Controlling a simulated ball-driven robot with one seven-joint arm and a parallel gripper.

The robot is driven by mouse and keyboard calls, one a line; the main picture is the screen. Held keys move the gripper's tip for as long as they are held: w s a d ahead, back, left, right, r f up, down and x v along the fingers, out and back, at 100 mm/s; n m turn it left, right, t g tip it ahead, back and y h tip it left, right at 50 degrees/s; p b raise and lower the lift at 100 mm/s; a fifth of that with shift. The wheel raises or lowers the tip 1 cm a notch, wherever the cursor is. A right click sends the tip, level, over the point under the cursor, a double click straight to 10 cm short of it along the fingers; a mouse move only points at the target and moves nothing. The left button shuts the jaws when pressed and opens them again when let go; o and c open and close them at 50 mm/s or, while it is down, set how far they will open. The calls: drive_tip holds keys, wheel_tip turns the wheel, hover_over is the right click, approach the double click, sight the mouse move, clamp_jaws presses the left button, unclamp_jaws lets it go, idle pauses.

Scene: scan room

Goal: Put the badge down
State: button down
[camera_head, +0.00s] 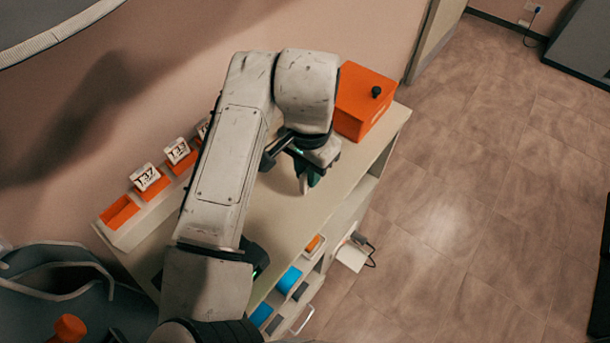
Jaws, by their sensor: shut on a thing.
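My gripper (308,176) is low over the right half of the cabinet top (285,205), in front of the orange box. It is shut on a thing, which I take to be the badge. The held thing is mostly hidden by the fingers and wrist, so its face and whether it touches the top cannot be told. Other white badges with dark numbers (145,177) (177,150) stand in orange slots of a rack along the wall. A further one is partly hidden behind my arm. The nearest orange slot (120,212) is empty.
An orange box (363,101) with a black knob stands at the cabinet's far right end. Open shelves below the right edge hold blue (289,279) and orange items. A grey bin-like object (60,285) is at lower left.

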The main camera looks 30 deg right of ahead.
sight(305, 181)
drive_tip(key=shift+w+a+f, duration=0.1)
drive_tip(key=shift+w+f, duration=0.2)
drive_tip(key=shift+f, duration=0.1)
drive_tip(key=shift+w+f, duration=0.1)
drive_tip(key=shift+f, duration=1.55)
drive_tip(key=shift+f, duration=0.1)
drive_tip(key=c, duration=1.1)
unclamp_jaws()
drive_tip(key=shift+o, duration=0.2)
